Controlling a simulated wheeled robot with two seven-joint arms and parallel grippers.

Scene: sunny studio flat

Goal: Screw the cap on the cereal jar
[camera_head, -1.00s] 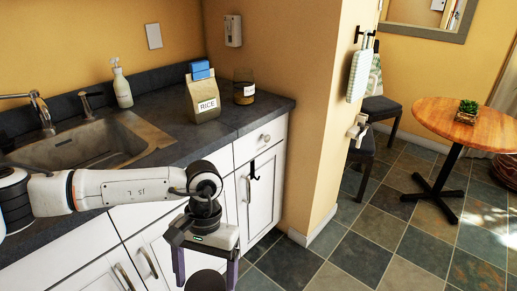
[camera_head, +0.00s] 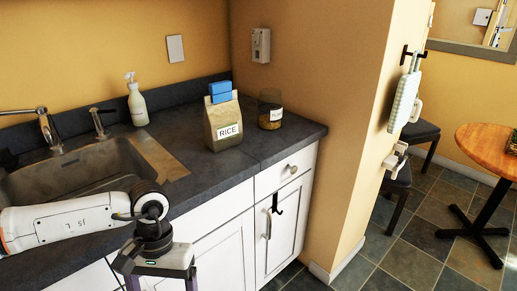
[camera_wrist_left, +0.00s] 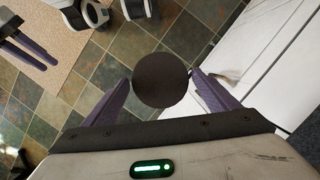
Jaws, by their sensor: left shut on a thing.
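The cereal jar (camera_head: 270,112) is a clear jar with a white label and tan contents. It stands upright on the counter near the wall corner, right of the rice bag. My left gripper (camera_head: 160,286) is at the bottom of the head view, below and left of the jar and in front of the cabinets. In the left wrist view, my left gripper (camera_wrist_left: 162,88) is shut on a dark round cap (camera_wrist_left: 162,80), well away from the jar. The head view does not show the cap. My right gripper (camera_wrist_left: 41,64) shows at the upper left of the wrist view, its two purple fingers apart and empty.
A rice bag (camera_head: 223,125) with a blue clip stands left of the jar. A soap bottle (camera_head: 137,102), a tap (camera_head: 47,130) and the sink (camera_head: 85,172) are further left. Bare counter (camera_head: 262,146) lies before the jar. The wall corner (camera_head: 350,150) stands to the right.

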